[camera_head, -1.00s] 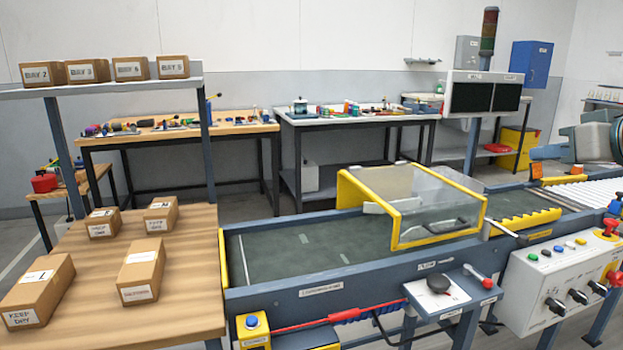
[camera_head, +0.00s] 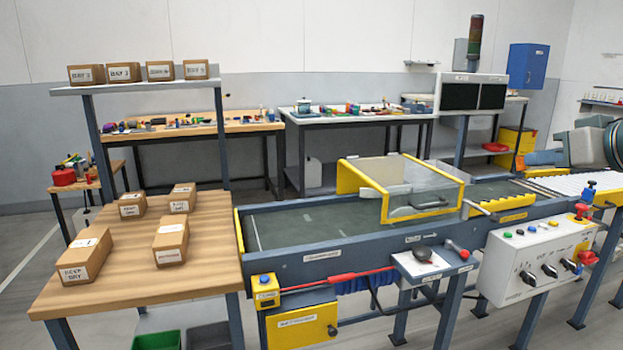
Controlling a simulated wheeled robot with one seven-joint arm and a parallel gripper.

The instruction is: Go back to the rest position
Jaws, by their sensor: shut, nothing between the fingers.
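My gripper is not in view; I cannot see its fingers in the head view. A grey rounded part of what looks like my own arm shows at the right edge, above the far end of the conveyor (camera_head: 340,265). The task names no other object.
A wooden table (camera_head: 130,258) with several cartons stands at left, below a shelf (camera_head: 150,87) of labelled boxes. A yellow-framed clear guard (camera_head: 400,185) covers part of the conveyor. A white control box (camera_head: 535,265) stands at right. Floor is open at lower left.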

